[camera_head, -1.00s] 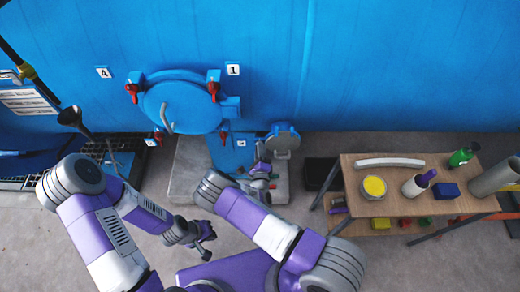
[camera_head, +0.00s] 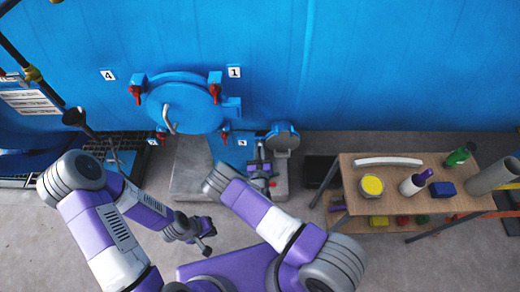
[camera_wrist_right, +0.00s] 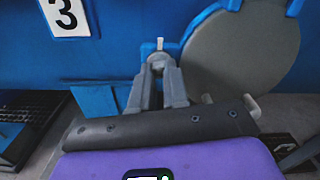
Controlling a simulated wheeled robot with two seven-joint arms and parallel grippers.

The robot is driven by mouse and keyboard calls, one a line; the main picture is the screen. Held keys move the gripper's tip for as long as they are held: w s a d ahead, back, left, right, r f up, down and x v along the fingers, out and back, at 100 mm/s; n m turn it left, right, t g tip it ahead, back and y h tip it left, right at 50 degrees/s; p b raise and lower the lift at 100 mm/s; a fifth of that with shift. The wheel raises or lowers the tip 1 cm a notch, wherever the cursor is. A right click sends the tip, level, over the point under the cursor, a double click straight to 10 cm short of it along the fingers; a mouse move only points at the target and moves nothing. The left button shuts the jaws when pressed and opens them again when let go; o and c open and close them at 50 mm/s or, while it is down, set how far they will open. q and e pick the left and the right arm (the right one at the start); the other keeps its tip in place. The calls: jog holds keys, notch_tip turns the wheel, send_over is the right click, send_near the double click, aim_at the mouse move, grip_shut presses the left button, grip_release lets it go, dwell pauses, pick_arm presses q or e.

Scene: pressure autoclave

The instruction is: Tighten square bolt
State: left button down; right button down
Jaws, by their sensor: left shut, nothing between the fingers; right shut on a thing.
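The square bolt (camera_wrist_right: 160,43) appears in the right wrist view as a small pale end between blue bracket prongs, beside a round grey hatch cover (camera_wrist_right: 245,50). My right gripper (camera_wrist_right: 158,66) has its grey fingers shut on it; the fingers hide most of the bolt. In the head view, my right gripper (camera_head: 262,150) is just left of the small open hatch cover (camera_head: 283,137), and the bolt is too small to make out. My left gripper (camera_head: 207,240) is shut and empty, low over the floor, away from the blue autoclave.
The large round blue door (camera_head: 185,105) with several red-handled clamps is on the blue wall. A wooden table (camera_head: 390,200) with a yellow-topped can (camera_head: 372,186), bottles and a blue block stands at right. Black grating (camera_wrist_right: 30,120) lies at left in the wrist view.

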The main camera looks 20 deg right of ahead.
jog(key=shift+m, duration=1.2)
jog(key=c, duration=1.4)
grip_release()
jog(key=v, duration=0.7)
jog(key=shift+s+p, duration=0.3)
jog(key=shift+s, duration=0.05)
jog(key=shift+a, duration=0.1)
